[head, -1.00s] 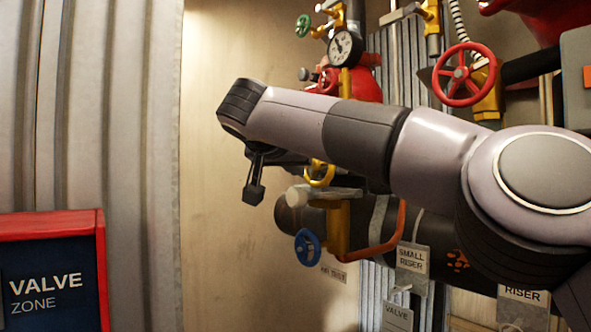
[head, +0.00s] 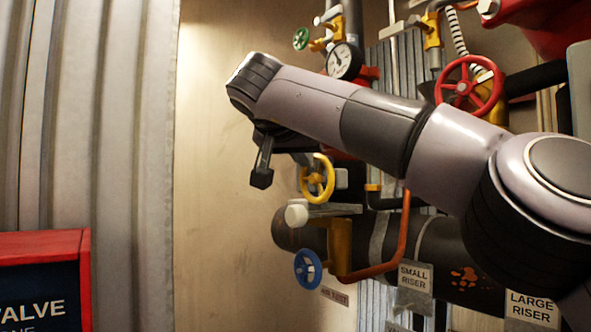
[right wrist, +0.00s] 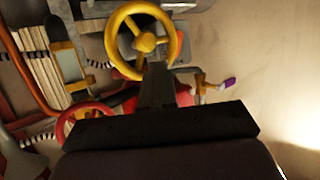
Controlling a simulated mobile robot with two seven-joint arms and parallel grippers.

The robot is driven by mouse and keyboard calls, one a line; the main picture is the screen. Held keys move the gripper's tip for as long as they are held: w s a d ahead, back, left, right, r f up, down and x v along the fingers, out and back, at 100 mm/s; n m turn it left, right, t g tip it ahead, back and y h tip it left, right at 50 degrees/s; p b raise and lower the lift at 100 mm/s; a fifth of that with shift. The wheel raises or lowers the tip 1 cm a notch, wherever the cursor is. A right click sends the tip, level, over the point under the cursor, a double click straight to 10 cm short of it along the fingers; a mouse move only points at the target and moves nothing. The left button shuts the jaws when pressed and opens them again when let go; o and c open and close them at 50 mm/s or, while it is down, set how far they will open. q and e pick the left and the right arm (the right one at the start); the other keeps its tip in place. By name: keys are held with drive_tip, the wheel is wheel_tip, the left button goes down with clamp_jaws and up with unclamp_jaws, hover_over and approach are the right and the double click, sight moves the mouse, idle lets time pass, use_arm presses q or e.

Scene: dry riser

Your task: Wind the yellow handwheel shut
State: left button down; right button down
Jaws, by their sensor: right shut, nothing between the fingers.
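My left gripper is not in view.
A blue handwheel (head: 308,269) sits below the yellow one. A red handwheel (head: 468,86), a pressure gauge (head: 343,62) and a green handwheel (head: 301,39) are higher up. An orange pipe (head: 403,240) runs at the right. Bare wall (head: 225,230) leaves room at the left.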

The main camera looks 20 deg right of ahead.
drive_tip(key=shift+s+d+f+b, duration=0.3)
drive_tip(key=shift+s+b, duration=0.2)
drive_tip(key=shift+s, duration=0.15)
drive_tip(key=shift+s+d+f+b, duration=0.2)
drive_tip(key=shift+s+d+b, duration=0.1)
drive_tip(key=shift+s+b, duration=0.25)
drive_tip(key=shift+a, duration=0.15)
